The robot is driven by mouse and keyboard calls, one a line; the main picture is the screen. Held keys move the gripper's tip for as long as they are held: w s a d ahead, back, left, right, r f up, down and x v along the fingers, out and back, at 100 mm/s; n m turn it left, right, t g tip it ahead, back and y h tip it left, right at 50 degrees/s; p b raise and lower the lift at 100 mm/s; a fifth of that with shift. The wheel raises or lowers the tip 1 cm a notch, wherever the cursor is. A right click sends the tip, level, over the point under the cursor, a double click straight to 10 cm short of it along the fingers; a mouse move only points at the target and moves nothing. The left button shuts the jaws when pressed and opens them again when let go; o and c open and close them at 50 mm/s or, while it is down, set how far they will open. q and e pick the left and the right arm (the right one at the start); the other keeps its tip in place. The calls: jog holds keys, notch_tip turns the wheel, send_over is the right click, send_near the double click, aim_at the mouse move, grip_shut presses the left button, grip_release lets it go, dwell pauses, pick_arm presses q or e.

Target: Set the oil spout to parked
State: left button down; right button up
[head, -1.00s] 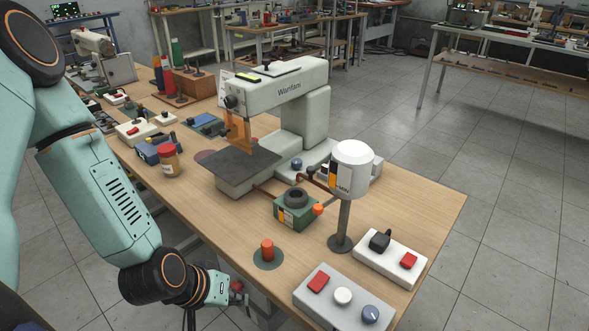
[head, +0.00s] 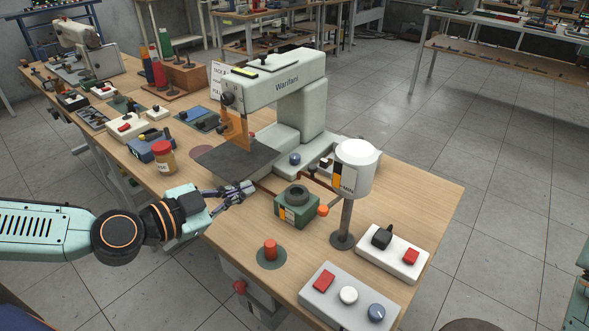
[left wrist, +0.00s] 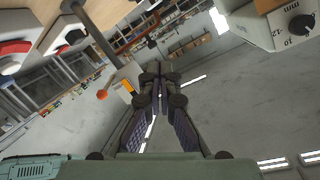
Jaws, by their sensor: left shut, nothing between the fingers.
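No part in view is plainly labelled as the oil spout, so I cannot tell which one it is. A green block (head: 297,211) with a black ring on top and an orange knob (head: 323,211) on its right side sits on the bench before the sewing machine (head: 275,92). A white canister (head: 357,168) stands on a grey post right of it. My left gripper (head: 250,187) is shut and empty, above the bench's front edge, left of the green block and apart from it. Its closed fingers show in the left wrist view (left wrist: 160,82). My right gripper is out of view.
An orange peg (head: 270,250) on a round base stands near the front edge. Two control boxes, grey (head: 330,282) and white (head: 407,262), lie at the right. A red-lidded jar (head: 164,157) stands left of the dark machine plate (head: 225,162). Bench surface (head: 425,205) at right is clear.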

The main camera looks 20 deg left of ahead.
pick_arm(q)
jog(key=shift+s+d+r+m+h, duration=0.15)
jog(key=shift+m+h, duration=0.1)
jog(key=shift+m, duration=1.9)
jog(key=shift+s+d+r+m+h, duration=0.1)
jog(key=shift+d+m+h, duration=0.1)
jog(key=shift+m, duration=1.9)
jog(key=shift+s+d+r+m+h, duration=0.15)
jog(key=shift+m+h, duration=0.1)
jog(key=shift+m, duration=1.9)
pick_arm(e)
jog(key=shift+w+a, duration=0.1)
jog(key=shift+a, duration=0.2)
pick_arm(q)
jog(key=shift+w+a+f, duration=0.1)
jog(key=shift+f, duration=0.1)
